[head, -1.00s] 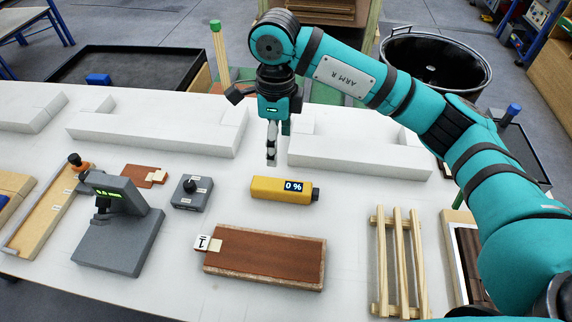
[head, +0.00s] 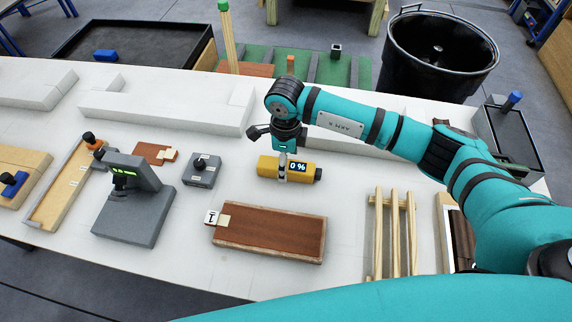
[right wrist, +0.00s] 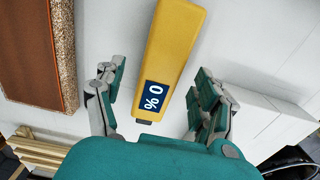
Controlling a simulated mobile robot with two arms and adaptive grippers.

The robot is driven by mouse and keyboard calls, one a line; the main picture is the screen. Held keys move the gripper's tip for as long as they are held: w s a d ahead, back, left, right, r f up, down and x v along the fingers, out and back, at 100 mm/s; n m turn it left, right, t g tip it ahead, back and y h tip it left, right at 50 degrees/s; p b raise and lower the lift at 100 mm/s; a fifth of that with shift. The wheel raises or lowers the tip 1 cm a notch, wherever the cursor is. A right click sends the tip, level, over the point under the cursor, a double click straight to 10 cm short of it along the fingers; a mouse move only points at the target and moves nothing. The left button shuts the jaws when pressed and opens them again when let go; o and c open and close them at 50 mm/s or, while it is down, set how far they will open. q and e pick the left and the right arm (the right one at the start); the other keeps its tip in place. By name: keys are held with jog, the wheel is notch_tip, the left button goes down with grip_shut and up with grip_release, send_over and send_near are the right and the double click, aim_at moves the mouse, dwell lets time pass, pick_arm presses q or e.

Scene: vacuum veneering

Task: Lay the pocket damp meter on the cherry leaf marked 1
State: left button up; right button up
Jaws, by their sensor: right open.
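The pocket damp meter (head: 308,171) is a yellow bar with a dark display reading 0 %. It lies on the white table behind the cherry leaf marked 1 (head: 268,234), a reddish-brown board with a small tag at its left end. My right gripper (head: 283,170) is open and points down over the meter. In the right wrist view the meter (right wrist: 173,45) lies between the spread fingers (right wrist: 158,100), with a gap on both sides. The leaf (right wrist: 36,60) also shows there at the left. My left gripper is not in view.
A grey press-like device (head: 133,218) stands left of the leaf and a small grey box with a knob (head: 201,170) left of the meter. A slatted wooden rack (head: 394,235) lies to the right. White blocks (head: 165,108) line the back.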

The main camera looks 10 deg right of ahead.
jog(key=shift+d+f, duration=0.1)
jog(key=shift+f, duration=1.35)
jog(key=shift+c, duration=0.4)
jog(key=c, duration=1.3)
